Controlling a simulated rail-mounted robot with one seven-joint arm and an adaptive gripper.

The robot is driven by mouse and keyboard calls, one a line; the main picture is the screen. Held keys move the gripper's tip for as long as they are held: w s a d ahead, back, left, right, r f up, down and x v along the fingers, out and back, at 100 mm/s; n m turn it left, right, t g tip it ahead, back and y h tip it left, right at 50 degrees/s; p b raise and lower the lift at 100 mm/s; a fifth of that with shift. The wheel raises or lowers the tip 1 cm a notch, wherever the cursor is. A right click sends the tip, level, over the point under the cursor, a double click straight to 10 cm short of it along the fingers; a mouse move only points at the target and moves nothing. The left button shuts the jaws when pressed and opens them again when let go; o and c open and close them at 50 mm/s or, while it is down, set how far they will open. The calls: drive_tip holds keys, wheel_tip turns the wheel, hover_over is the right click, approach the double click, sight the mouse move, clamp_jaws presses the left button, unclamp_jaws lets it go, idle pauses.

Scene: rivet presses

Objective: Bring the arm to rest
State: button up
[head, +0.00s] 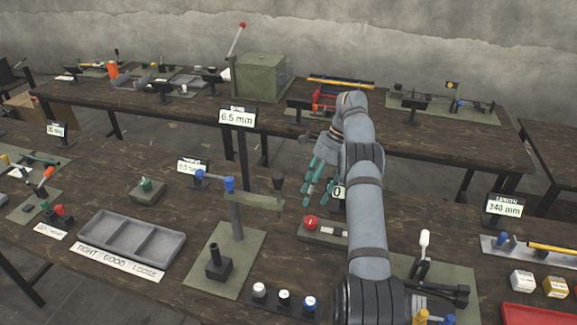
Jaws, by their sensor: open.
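My gripper (318,180) is at the end of my grey arm, which reaches up from the bottom and bends over at the top. Its teal-tipped fingers point down and to the left above the dark wooden bench (95,215). The fingers are spread open, and I see nothing held between them. A small display reading 0 and the box with a red knob (310,222) are just below and beside the fingertips. I cannot tell the exact height of the fingers above the bench. My arm hides part of the bench behind it.
Left of my arm stand a rivet press (237,215) with a blue-ended lever and a grey three-compartment tray (132,238). A white-handled lever device (424,250) is close right of my arm. A red tray (535,313) is at the lower right. A back bench carries a green box (262,77).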

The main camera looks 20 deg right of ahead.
sight(311, 219)
wheel_tip(311, 219, down, 10)
drive_tip(key=shift+s+d+r, duration=0.1)
drive_tip(key=shift+d, duration=0.05)
drive_tip(key=shift+f, duration=0.25)
idle(0.5)
drive_tip(key=shift+r, duration=0.2)
